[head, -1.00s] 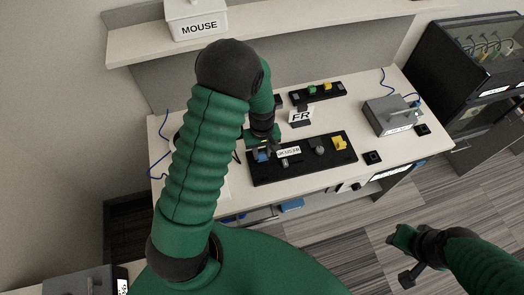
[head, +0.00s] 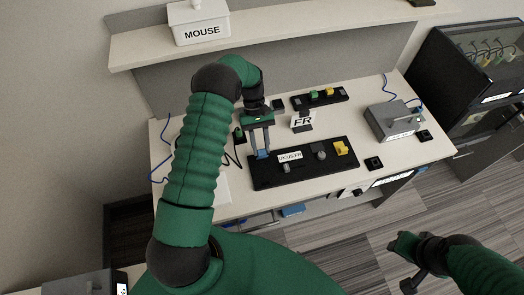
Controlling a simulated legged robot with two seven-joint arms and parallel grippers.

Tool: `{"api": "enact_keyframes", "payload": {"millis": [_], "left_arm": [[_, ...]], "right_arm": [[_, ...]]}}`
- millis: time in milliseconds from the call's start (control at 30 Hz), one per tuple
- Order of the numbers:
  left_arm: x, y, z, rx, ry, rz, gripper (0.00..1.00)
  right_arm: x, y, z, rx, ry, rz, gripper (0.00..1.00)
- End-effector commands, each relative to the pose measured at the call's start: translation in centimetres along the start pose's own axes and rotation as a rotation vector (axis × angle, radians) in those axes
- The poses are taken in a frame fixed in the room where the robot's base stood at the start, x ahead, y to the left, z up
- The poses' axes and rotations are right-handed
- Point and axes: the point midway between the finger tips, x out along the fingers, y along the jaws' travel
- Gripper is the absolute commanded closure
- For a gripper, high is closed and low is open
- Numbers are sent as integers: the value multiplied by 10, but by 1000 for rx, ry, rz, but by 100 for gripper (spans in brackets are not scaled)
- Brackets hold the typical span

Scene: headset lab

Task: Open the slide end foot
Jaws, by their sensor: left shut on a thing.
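A black board (head: 300,173) lies on the white workbench. A small blue piece (head: 262,155) is at its left end, with a white label reading roughly "UK/US/FR" beside it. Small grey parts (head: 320,154) and a yellow piece (head: 341,148) stand further right on the board. My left gripper (head: 261,151) points down over the left end, its two fingers shut on the blue piece. The fingers partly hide it, and I cannot tell whether it has shifted on the board. My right gripper (head: 402,262) hangs over the floor at the lower right, away from the bench; its opening is unclear.
Behind the board are an "FR" sign (head: 302,121) and a second black strip (head: 319,98) with green and yellow pieces. A grey box (head: 392,119) stands at right. A white "MOUSE" box (head: 199,24) is on the shelf (head: 279,34). A black cabinet (head: 450,90) stands far right.

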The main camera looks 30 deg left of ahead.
Motion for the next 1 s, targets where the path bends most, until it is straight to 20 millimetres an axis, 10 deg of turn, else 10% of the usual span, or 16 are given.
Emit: {"api": "enact_keyframes", "payload": {"millis": [867,900,1000], "left_arm": [[-3,-1,-12,-1,-177,-3,100],[-3,-1,-12,-1,-177,-3,66],[-3,-1,-12,-1,-176,-3,53]], "right_arm": [[30,0,7,0,0,0,64],[30,0,7,0,0,0,64],[30,0,7,0,0,0,64]]}}
